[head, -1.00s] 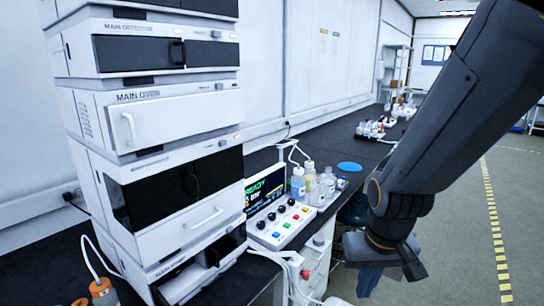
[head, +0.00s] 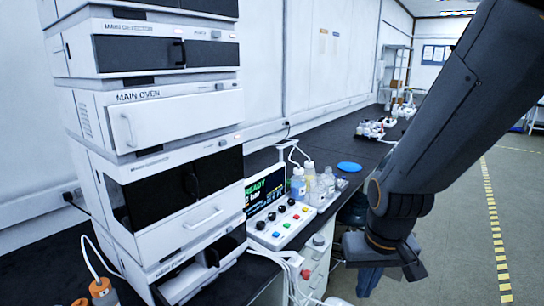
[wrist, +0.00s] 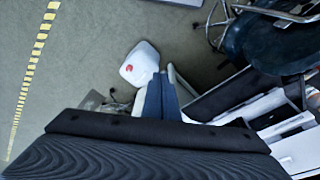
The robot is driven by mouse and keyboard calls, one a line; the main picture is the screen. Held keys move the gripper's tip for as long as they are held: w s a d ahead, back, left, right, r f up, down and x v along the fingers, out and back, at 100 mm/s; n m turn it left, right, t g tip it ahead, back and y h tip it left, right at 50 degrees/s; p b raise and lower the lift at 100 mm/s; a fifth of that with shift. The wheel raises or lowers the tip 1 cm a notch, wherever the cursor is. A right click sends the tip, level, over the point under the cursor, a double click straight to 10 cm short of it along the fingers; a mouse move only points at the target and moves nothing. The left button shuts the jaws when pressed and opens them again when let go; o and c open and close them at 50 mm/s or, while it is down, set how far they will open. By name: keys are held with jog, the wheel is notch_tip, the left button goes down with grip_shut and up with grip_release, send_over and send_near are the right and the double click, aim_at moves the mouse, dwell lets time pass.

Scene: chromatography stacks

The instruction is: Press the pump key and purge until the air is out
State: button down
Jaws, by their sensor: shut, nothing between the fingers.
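The control panel (head: 262,234) stands on the dark bench beside the instrument stack. It has black knobs and several small coloured keys (head: 291,203); which one is the pump key I cannot read. Its tilted screen (head: 265,190) shows green "READY" and a "bar" reading, partly cut off by the stack. My gripper (head: 368,283) hangs low to the right of the panel, in front of the bench and apart from the keys. In the wrist view its blue fingers (wrist: 161,98) are together, with nothing between them, pointing over the floor. No air or bubbles can be made out.
The white instrument stack (head: 175,105) fills the left. Bottles (head: 318,185) and a blue disc (head: 349,166) are behind the panel. White drawers (head: 316,262) are under the bench. The wrist view shows a white container (wrist: 140,64) and a dark stool (wrist: 265,45). Open floor lies right.

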jog(key=shift+g, duration=0.4)
notch_tip(320, 180, down, 6)
jog(key=b, duration=0.5)
jog(key=shift+r, duration=0.15)
